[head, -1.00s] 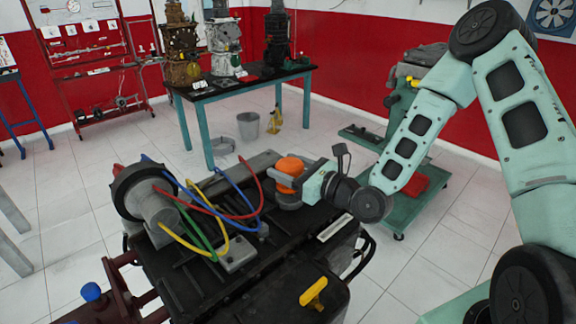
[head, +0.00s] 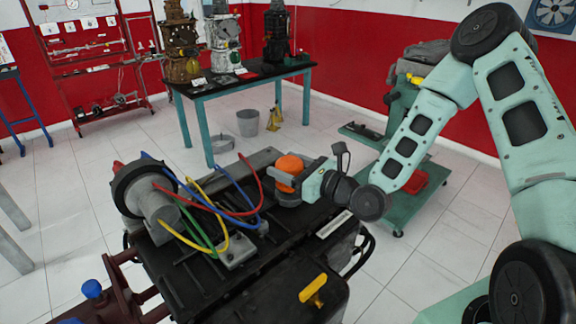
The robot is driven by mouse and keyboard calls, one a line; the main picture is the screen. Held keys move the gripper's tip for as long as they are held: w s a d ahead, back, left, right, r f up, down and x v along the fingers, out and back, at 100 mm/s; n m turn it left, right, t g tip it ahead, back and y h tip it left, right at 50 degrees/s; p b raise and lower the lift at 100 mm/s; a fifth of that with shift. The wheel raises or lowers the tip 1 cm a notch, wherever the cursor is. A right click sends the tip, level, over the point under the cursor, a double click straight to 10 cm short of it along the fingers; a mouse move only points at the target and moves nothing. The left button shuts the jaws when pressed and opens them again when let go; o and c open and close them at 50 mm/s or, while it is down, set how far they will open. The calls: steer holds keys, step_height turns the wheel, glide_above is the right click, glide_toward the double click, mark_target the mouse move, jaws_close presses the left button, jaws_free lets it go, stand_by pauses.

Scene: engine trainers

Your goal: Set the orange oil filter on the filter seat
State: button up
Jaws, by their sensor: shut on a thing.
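The orange oil filter (head: 290,165) is upright near the far right part of the black engine top. My gripper (head: 292,177) reaches in from the right and is shut around the filter's side. A round grey seat (head: 289,198) shows directly under the filter. The filter looks to be on it or just above it; I cannot tell whether they touch. The far side of the filter and part of the fingers are hidden.
The black engine top (head: 215,275) fills the lower middle. A grey distributor (head: 150,200) with red, blue, yellow and green leads stands left of the filter. A yellow handle (head: 313,291) sticks up in front. A table (head: 245,82) with engine models stands behind.

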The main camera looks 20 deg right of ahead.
steer(key=shift+f, duration=0.25)
steer(key=shift+f+b, duration=0.3)
steer(key=shift+f, duration=0.3)
stand_by(0.4)
steer(key=o, duration=1.3)
